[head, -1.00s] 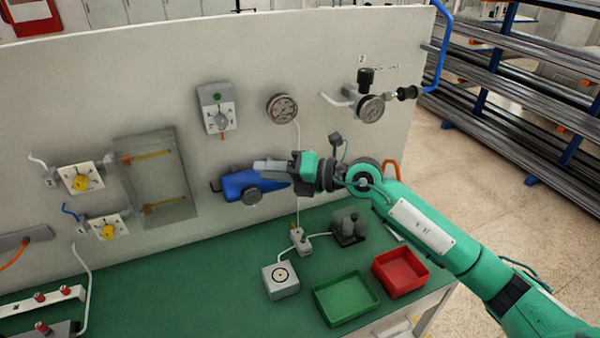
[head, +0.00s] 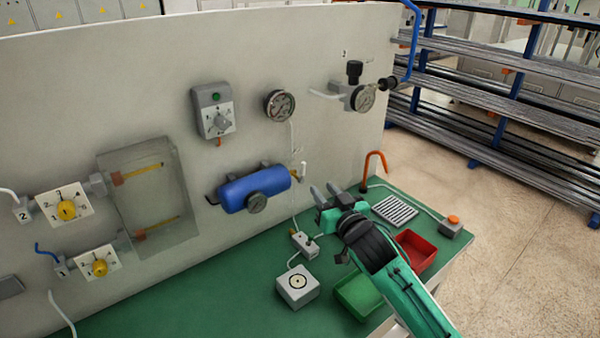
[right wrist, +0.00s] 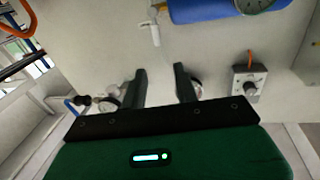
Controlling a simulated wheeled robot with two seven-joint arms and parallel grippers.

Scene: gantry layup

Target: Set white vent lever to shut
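The white vent lever (head: 303,170) is small and sits just right of the blue tank (head: 255,187) on the panel. It stands roughly upright in the head view. In the right wrist view the lever (right wrist: 155,34) shows at the top, beside the end of the blue tank (right wrist: 200,10), and points down in that picture. My right gripper (head: 326,192) is open and empty, below and to the right of the lever. In the wrist view its two fingers (right wrist: 160,85) are spread apart, with nothing between them touching. My left gripper is not in view.
On the bench are a green bin (head: 362,296), a red bin (head: 417,250), a white box (head: 297,287) and a small valve block (head: 304,243). An orange hook (head: 374,163) stands behind the gripper. A gauge (head: 279,105) and a regulator (head: 360,95) are above.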

